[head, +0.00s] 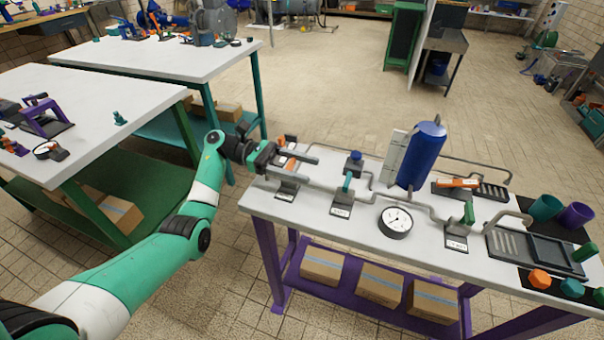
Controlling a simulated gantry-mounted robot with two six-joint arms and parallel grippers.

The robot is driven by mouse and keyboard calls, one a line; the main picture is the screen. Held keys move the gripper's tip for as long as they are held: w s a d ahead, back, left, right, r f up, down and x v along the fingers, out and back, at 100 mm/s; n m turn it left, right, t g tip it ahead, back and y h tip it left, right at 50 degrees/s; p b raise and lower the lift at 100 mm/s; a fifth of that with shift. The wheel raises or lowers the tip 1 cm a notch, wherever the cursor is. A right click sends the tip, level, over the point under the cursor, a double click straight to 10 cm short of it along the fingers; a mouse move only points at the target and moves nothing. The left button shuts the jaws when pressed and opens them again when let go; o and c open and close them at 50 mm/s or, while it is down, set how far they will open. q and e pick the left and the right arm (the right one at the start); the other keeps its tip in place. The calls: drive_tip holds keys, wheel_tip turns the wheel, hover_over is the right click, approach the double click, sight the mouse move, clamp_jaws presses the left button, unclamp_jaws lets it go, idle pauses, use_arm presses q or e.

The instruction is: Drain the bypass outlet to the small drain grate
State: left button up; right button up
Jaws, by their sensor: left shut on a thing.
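My left gripper (312,169) is at the left end of the pipework on the white bench, its fingers around the left valve (287,187); the held part is mostly hidden. A blue tank (421,156) stands upright behind the pipe. A rear pipe ends above a dark slotted grate (492,190) with an orange piece (458,183) at its left. A front spout (513,215) bends down near a larger grated tray (551,249). No water is visible. My right gripper is out of view.
A round gauge (395,221) lies in front of the pipe. Teal (545,208) and purple (575,216) cups stand at the right, with several coloured knobs along the front right. The bench's front left is clear. Another white table (95,90) stands at the left.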

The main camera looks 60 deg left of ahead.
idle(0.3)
use_arm(q)
drive_tip(key=o, duration=1.4)
